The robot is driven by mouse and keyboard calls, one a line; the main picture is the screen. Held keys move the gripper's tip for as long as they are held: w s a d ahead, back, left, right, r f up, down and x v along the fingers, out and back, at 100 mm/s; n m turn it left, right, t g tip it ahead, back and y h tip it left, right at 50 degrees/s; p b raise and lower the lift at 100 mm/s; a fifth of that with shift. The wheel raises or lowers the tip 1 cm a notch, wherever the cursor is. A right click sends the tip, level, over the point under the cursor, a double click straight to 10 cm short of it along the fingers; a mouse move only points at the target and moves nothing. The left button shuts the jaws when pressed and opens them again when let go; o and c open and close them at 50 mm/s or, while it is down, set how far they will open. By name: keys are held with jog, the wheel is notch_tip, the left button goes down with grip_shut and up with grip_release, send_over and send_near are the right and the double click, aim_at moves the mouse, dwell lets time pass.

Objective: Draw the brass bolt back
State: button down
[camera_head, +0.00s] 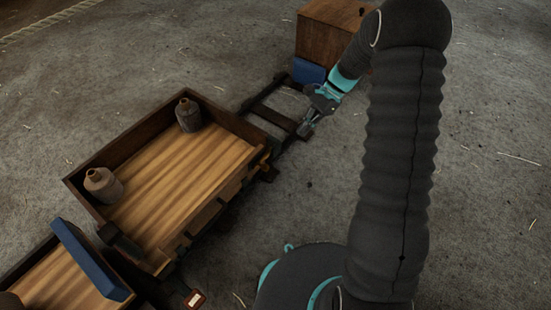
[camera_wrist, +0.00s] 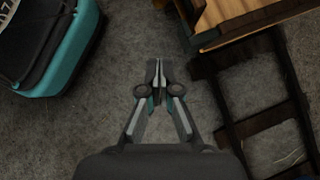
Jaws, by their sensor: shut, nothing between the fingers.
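I cannot clearly pick out the brass bolt in either view. A small yellowish-brown fitting (camera_head: 263,160) shows at the right corner of the wooden cart (camera_head: 222,112), and I cannot tell whether it is the bolt. My gripper (camera_head: 306,130) is beyond that corner, beside the dark frame that runs from the cart's end. In the wrist view my gripper (camera_wrist: 157,68) points over bare floor, its fingers together with nothing between them. The cart's wooden corner (camera_wrist: 250,14) shows at the upper right there, apart from the fingers.
Two brownish jugs (camera_head: 188,115) (camera_head: 103,186) stand in the cart. The dark ladder-like frame (camera_head: 273,115) also shows in the wrist view (camera_wrist: 252,122). A wooden box (camera_head: 325,35) stands behind, with a blue block (camera_head: 308,72) before it. A blue board (camera_head: 88,258) lies lower left. Floor at right is clear.

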jog(key=s+a+r+b+x, duration=0.1)
jog(key=x, duration=1.2)
jog(key=shift+a+r+b, duration=0.35)
jog(key=shift+b, duration=0.05)
jog(key=shift+s+a, duration=0.65)
jog(key=shift+s, duration=0.2)
jog(key=shift+s+a, duration=0.6)
jog(key=shift+s, duration=0.2)
